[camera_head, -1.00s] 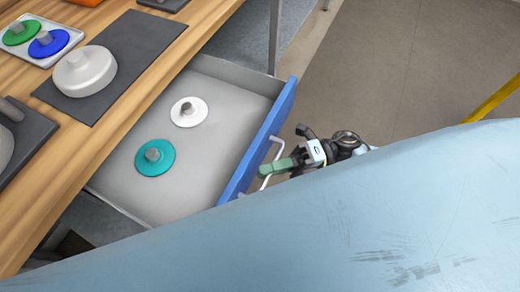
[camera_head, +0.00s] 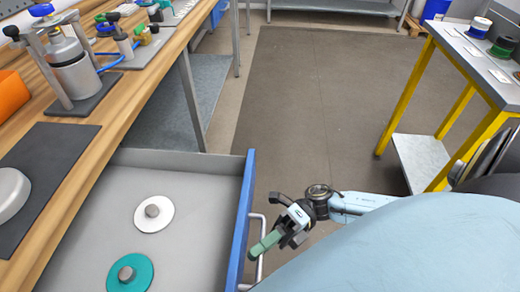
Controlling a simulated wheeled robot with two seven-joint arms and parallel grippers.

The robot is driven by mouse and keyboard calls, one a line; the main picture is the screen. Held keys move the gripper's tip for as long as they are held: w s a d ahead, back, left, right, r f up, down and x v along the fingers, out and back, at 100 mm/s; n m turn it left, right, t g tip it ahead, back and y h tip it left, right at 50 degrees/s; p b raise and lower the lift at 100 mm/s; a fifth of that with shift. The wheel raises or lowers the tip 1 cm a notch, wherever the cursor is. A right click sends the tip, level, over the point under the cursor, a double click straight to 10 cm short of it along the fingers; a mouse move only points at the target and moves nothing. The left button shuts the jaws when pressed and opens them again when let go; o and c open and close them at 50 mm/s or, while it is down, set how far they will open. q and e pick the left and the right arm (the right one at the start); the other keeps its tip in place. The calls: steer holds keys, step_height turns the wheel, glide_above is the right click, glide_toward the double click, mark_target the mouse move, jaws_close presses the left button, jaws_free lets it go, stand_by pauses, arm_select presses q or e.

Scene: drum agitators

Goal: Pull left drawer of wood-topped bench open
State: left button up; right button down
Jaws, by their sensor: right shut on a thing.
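The drawer (camera_head: 205,215) of the wood-topped bench (camera_head: 150,85) stands open, with a grey inside and a blue front (camera_head: 242,222). A white disc (camera_head: 164,218) and a teal disc (camera_head: 141,281), each with a grey knob, lie in it. A pale bar handle (camera_head: 262,222) is on the outer face of the blue front. My right gripper (camera_head: 258,250) is at this handle, its green fingers shut on it. Part of the handle is hidden by the fingers. My left gripper is not in view.
On the bench top are a dark mat (camera_head: 62,160), an orange bin (camera_head: 12,95) and a metal vessel in a stand (camera_head: 75,70). A yellow-legged table (camera_head: 470,62) stands at the right. The floor between (camera_head: 310,100) is clear.

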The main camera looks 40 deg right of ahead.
steer(key=c, duration=1.5)
jaws_free()
steer(key=shift+w, duration=0.1)
steer(key=shift+c, duration=0.2)
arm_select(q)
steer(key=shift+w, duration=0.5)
arm_select(e)
steer(key=shift+o, duration=0.2)
